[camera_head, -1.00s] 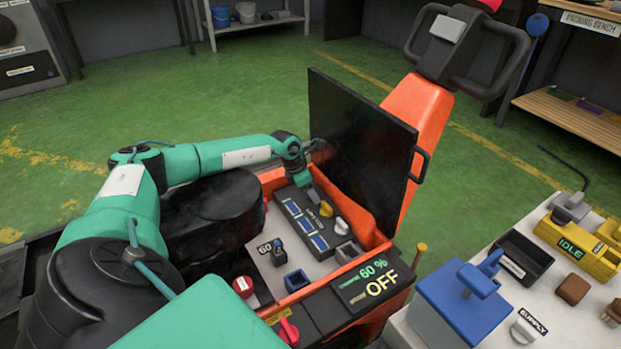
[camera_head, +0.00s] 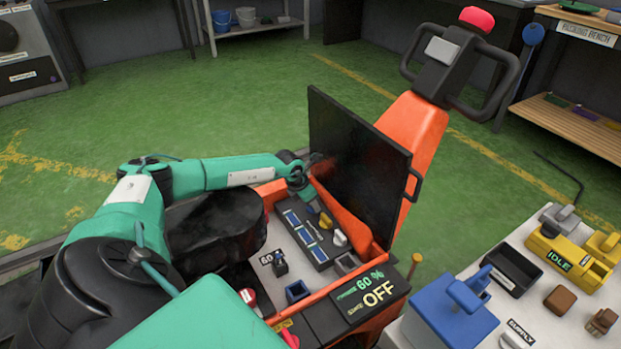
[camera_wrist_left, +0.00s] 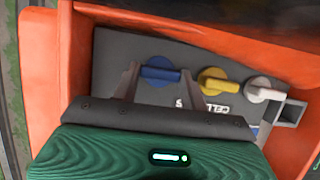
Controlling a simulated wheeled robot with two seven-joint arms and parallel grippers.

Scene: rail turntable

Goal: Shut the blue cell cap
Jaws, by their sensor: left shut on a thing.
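The blue cell cap (camera_wrist_left: 160,72) shows in the left wrist view, its bar handle lying roughly crosswise between my fingers. My left gripper (camera_wrist_left: 160,84) has one finger on each side of it and is shut on it. In the head view my left gripper (camera_head: 308,202) reaches down into the orange truck's open compartment and hides the blue cap. A yellow cap (camera_wrist_left: 215,80) and a white cap (camera_wrist_left: 265,88) sit in a row to the right. The yellow cap (camera_head: 325,221) and white cap (camera_head: 340,238) also show in the head view. My right gripper is out of view.
A black lid (camera_head: 360,165) stands open behind the compartment, close to my left wrist. The dark battery panel (camera_head: 318,252) has several blue cells. A display (camera_head: 368,290) reads 60 % and OFF. A bench (camera_head: 430,338) with a blue box (camera_head: 445,315) stands right.

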